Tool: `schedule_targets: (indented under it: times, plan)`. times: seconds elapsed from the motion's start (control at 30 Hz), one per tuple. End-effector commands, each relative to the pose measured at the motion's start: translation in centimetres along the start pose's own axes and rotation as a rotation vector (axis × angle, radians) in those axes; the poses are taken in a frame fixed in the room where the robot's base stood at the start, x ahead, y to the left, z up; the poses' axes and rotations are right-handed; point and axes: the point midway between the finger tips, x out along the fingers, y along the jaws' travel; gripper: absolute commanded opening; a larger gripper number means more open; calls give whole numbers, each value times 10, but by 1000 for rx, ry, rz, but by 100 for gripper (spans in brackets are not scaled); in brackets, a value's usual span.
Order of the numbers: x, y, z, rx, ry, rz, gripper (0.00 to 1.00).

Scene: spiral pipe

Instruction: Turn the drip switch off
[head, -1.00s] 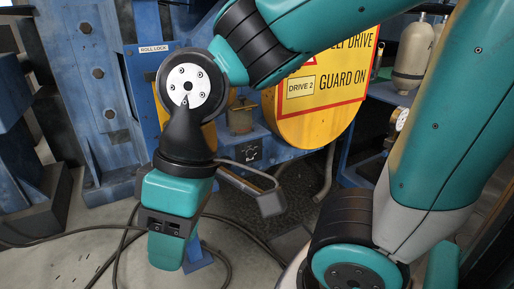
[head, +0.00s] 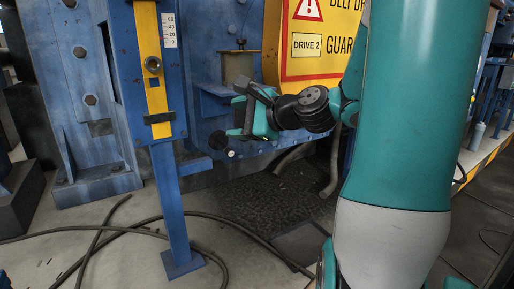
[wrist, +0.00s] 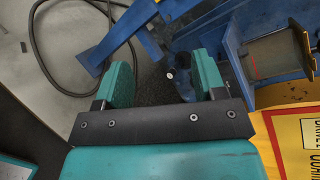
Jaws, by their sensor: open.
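My gripper (head: 237,117) is open and empty, side-on in front of the blue machine, below the copper-coloured pot. In the wrist view its two teal fingers (wrist: 163,68) stand apart. A small dark round part (head: 217,140) shows just below the fingers in the head view. It may belong to the drip switch, but I cannot tell for sure. In the wrist view a small pale round spot (wrist: 170,75) lies between the fingers, beside a dark round shape. The switch's setting cannot be read, and the gripper covers part of that area.
The copper-coloured pot (head: 238,66) sits on a blue bracket above the gripper. The yellow belt guard (head: 330,75) is at its right. A blue post with a yellow scale strip (head: 150,60) stands to the left. Black hoses (head: 130,232) lie on the floor.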

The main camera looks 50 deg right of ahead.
Motion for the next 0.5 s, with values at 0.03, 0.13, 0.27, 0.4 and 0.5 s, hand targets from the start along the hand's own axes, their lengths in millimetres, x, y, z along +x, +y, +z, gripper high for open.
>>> schedule_targets:
  times: [0.03,0.13,0.27,0.4,0.5]
  plan:
    - [-5,10,-44,113,48,-100,64]
    - [-27,0,-88,297,96,-273,64]
    - [-52,-9,-123,445,121,-430,64]
    - [-64,-16,-136,510,123,-499,64]
    - [-64,-22,-136,520,120,-506,64]
